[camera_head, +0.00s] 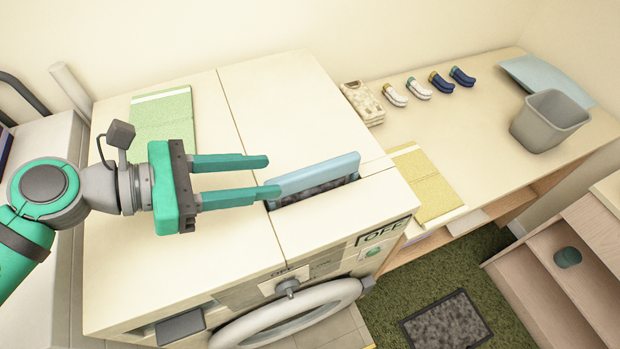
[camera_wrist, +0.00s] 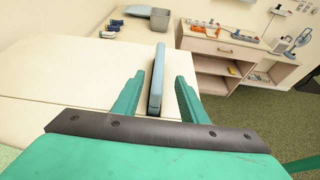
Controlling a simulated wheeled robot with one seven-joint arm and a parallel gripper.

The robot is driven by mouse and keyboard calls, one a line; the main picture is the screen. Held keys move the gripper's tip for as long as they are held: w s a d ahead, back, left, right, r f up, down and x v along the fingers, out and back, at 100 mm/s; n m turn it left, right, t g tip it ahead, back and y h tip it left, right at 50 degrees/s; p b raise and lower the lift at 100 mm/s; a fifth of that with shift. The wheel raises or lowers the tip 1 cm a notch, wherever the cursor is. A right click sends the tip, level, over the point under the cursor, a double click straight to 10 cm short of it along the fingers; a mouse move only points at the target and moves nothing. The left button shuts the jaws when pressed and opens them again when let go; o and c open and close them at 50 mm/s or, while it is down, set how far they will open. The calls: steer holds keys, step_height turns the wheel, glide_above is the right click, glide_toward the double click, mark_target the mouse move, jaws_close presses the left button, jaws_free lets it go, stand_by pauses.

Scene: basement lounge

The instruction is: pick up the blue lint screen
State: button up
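The blue lint screen (camera_head: 318,172) stands on edge in a slot in the top of the white machine (camera_head: 290,120), near its right front. Grey lint shows on its front face. My gripper (camera_head: 274,176) is to its left, open and level, with its green fingers pointing right at the screen's near end. In the wrist view the lint screen (camera_wrist: 157,82) shows edge-on between the two fingers of my gripper (camera_wrist: 160,77), with space on both sides. The fingers do not appear closed on it. The part of the screen down in the slot is hidden.
A green folded cloth (camera_head: 162,113) lies behind my gripper. On the counter to the right are a yellow cloth (camera_head: 428,184), a beige folded stack (camera_head: 362,102), several rolled socks and a grey bin (camera_head: 550,121). A round door (camera_head: 290,315) hangs open at the machine's front.

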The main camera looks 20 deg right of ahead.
mark_target(312, 173)
steer(key=x, duration=0.5)
steer(key=shift+f, duration=0.25)
steer(key=shift+x, duration=2.75)
steer(key=shift+w, duration=0.15)
steer(key=shift+c, duration=0.6)
jaws_close()
